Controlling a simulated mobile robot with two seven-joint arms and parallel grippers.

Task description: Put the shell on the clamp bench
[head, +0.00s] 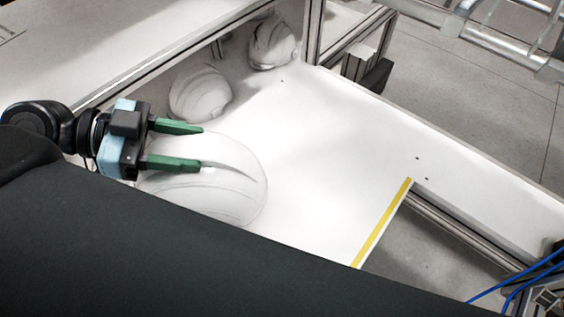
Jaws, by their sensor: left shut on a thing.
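A white helmet shell (225,192) with dark curved lines shows at the left centre, over the white surface. My left gripper (201,146), with green fingers, comes in from the left and is shut on this shell at its upper left side. The fingers look spread with the shell's edge between them, and the exact contact is hard to see. The shell's lower left part is hidden behind my dark arm. I cannot tell whether the shell touches the surface below. I cannot identify a clamp bench for sure. My right gripper is not in view.
A yellow strip (382,222) marks an edge beside a grey gap. Blue cables (520,280) show at lower right.

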